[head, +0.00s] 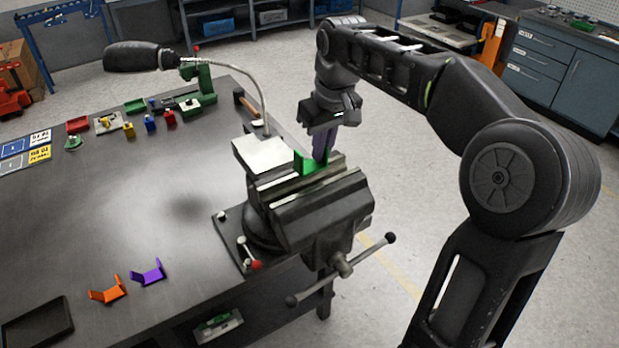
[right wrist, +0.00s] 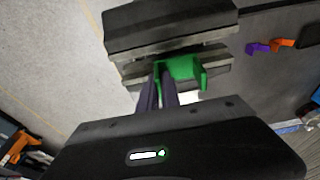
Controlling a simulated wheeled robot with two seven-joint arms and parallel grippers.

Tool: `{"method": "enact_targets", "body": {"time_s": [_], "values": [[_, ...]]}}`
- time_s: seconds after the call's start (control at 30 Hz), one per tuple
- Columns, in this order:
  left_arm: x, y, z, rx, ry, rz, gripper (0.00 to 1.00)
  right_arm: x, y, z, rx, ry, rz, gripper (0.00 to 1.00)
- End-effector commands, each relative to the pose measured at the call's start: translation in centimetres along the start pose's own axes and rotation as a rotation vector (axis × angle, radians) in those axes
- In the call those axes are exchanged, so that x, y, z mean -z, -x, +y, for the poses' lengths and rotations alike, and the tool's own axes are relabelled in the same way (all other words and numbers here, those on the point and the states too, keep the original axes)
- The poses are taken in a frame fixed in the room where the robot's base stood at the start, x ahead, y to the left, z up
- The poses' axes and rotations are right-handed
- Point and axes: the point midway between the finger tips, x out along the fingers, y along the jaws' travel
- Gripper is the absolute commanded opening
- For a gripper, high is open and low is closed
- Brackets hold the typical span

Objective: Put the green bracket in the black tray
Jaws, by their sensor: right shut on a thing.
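The green bracket (head: 310,162) sits at the top of the vise (head: 315,205), at its jaws. My right gripper (head: 321,158) reaches down from above and is shut on the bracket's upright side. In the right wrist view the green bracket (right wrist: 182,72) shows between the fingertips (right wrist: 162,85) and the vise jaws. Whether the vise jaws still grip the bracket, I cannot tell. The black tray (head: 38,327) lies empty at the table's near left corner. My left gripper is not in view.
An orange bracket (head: 108,290) and a purple bracket (head: 149,272) lie between tray and vise. A lamp (head: 140,57) on a bent neck arches over the table's back. Several small coloured parts stand at the far side. The table's middle is clear.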

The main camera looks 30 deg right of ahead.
Motion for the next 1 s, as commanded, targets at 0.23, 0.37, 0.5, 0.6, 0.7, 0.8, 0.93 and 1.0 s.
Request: {"method": "enact_targets", "body": {"time_s": [0.23,0.37,0.5,0.6,0.7,0.8,0.93,1.0], "values": [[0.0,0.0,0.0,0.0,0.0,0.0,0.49,0.0,0.1,0.0,0.0,0.0,0.001,0.0],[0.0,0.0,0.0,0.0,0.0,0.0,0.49,0.1,0.5,0.0,0.0,0.0,0.002,0.0],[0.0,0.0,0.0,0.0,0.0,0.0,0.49,0.3,1.3,0.0,0.0,0.0,0.002,0.0],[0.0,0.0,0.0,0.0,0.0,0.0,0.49,0.4,1.9,0.0,0.0,0.0,0.002,0.0],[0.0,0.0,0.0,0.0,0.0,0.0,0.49,0.6,2.5,0.0,0.0,0.0,0.002,0.0],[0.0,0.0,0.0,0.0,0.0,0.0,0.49,0.6,2.8,0.0,0.0,0.0,0.001,0.0],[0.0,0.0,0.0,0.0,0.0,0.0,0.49,0.6,3.0,0.0,0.0,0.0,0.0,0.0],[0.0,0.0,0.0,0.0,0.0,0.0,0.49,0.6,3.0,0.0,0.0,0.0,0.0,0.0]]}}
